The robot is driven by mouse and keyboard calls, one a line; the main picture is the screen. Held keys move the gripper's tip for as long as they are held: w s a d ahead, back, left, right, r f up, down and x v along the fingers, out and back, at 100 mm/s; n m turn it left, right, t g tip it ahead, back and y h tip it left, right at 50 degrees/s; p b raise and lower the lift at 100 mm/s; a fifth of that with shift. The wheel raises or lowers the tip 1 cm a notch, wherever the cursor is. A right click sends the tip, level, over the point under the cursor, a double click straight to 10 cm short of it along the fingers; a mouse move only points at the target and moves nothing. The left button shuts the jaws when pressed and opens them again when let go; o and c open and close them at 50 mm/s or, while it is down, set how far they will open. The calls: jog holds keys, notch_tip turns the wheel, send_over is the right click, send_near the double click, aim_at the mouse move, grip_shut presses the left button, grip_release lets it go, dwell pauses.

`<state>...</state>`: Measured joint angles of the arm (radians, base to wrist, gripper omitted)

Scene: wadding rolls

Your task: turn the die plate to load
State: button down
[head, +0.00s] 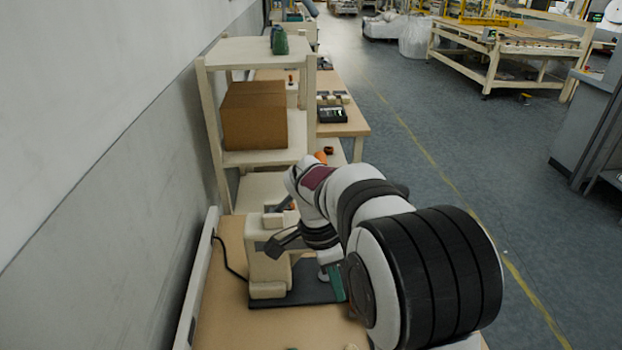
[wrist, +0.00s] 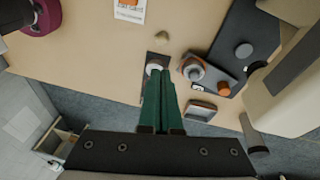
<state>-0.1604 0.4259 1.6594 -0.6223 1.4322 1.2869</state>
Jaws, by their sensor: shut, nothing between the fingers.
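A beige press-like machine (head: 268,250) stands on a dark base plate (head: 300,288) on the bench. In the wrist view its body (wrist: 290,95) is at the right, with the dark base (wrist: 255,22) and a grey round knob (wrist: 243,50) beside it. I cannot tell for certain which part is the die plate. My gripper (wrist: 160,76) has its green fingers shut together with nothing between them. The tips overlap a small dark plate with a pale round piece (wrist: 152,68); contact is unclear. In the head view the gripper (head: 336,282) is beside the base, partly hidden by my arm.
A shelf (head: 262,158) with a cardboard box (head: 254,115) stands behind the machine. Bench surface (wrist: 90,60) is clear at left.

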jog(key=w+a+f+m+h, duration=0.1)
jog(key=w+f+m+h, duration=0.1)
jog(key=w+f+m, duration=0.4)
jog(key=shift+n, duration=0.8)
jog(key=x, duration=0.3)
jog(key=w+x, duration=0.1)
jog(key=x, duration=0.3)
jog(key=w+x, duration=0.1)
jog(key=x, duration=0.3)
jog(key=shift+a+f, duration=0.35)
jog(key=shift+f, duration=0.05)
jog(key=shift+s+d+r+n+t, duration=0.1)
jog(key=shift+s+d+n+t, duration=0.1)
jog(key=shift+s+d+n, duration=0.3)
jog(key=shift+s+d+n+t, duration=0.2)
jog(key=shift+s+d+n, duration=0.05)
jog(key=shift+d+n, duration=0.4)
jog(key=shift+s+d, duration=0.2)
jog(key=shift+d, duration=0.35)
